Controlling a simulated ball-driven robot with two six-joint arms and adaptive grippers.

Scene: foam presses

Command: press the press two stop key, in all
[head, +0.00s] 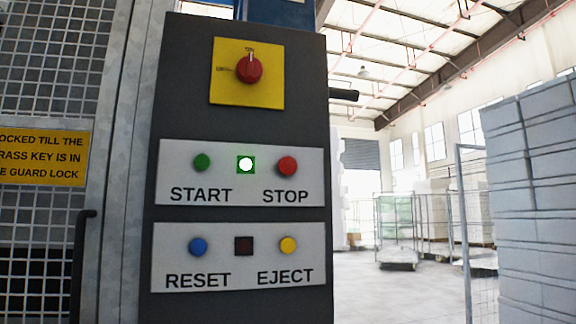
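The red stop key (287,166) is a round button above the word STOP on the upper white plate of a dark control panel (210,120). The green start key (202,162) is on the same plate to its left, and a green lamp (246,165) is lit between them. No press number shows on the panel. Neither of my grippers is in view. Nothing covers the stop key.
A red rotary switch (249,69) sits on a yellow plate above. The lower plate has a blue reset key (198,246), a dark lamp (243,246) and a yellow eject key (288,245). A mesh guard (40,200) stands left; stacked grey blocks (535,190) stand right.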

